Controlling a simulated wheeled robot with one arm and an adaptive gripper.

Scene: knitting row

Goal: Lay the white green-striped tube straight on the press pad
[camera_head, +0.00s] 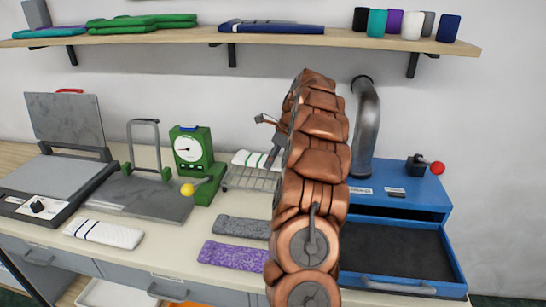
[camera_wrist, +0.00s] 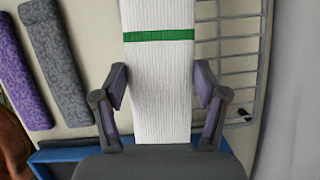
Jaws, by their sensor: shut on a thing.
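The white tube with a green stripe lies between the two fingers of my gripper (camera_wrist: 161,90), which is shut on its sides. The tube (camera_wrist: 160,70) runs lengthwise up the wrist view, its green band beyond the fingers. In the head view the tube (camera_head: 252,158) shows at the wire rack, partly hidden by my gripper (camera_head: 272,150) and arm. I cannot tell if it still touches the rack. The grey press pad (camera_head: 62,173) is bare, at the far left, under a raised lid (camera_head: 64,118).
The wire rack (camera_wrist: 235,60) is beside the tube. A green gauge (camera_head: 190,150) and a handled grey plate (camera_head: 130,198) stand between rack and press. A dark-striped white tube (camera_head: 103,233), grey tube (camera_head: 243,227) and purple tube (camera_head: 233,254) lie in front. A blue box (camera_head: 400,205) stands right.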

